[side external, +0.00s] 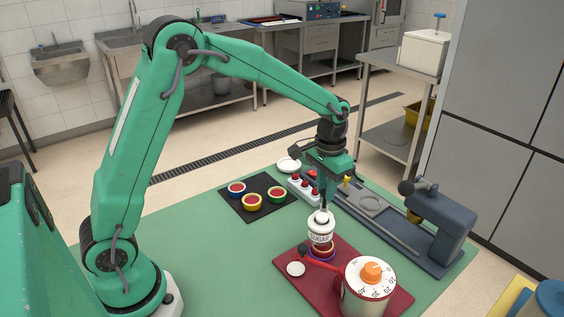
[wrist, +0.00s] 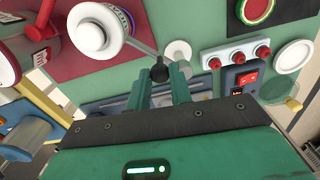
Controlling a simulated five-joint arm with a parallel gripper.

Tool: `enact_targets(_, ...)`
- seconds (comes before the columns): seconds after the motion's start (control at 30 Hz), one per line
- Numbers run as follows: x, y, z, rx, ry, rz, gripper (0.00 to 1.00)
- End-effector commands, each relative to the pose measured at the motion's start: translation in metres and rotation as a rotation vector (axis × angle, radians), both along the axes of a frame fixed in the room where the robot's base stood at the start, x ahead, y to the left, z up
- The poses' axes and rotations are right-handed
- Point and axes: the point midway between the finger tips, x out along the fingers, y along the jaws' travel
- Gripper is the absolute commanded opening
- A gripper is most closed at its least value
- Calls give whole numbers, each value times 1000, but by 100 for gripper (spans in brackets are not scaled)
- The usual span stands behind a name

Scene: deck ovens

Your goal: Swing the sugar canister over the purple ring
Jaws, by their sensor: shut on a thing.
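My gripper (wrist: 161,80) is shut on that ball. The purple ring (side external: 319,257), with red inside, is on the maroon board directly below the canister in the side view. The canister partly hides it, and I cannot tell the gap. In the wrist view part of the ring shows past the canister's edge.
The maroon board (side external: 292,283) also holds a large red-and-white dial timer (side external: 366,284), close on the right. A black mat (side external: 240,207) with blue, yellow and green rings lies left. A panel with red knobs (side external: 303,186) and a grey machine (side external: 438,225) stand behind.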

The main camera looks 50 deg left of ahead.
Motion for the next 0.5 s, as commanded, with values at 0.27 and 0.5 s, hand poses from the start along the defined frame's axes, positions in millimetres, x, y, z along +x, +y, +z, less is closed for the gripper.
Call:
enact_targets(0.27, 2, -2, 1, 0, 2, 78, 0)
enact_targets(0.5, 2, -3, 1, 0, 1, 86, 0)
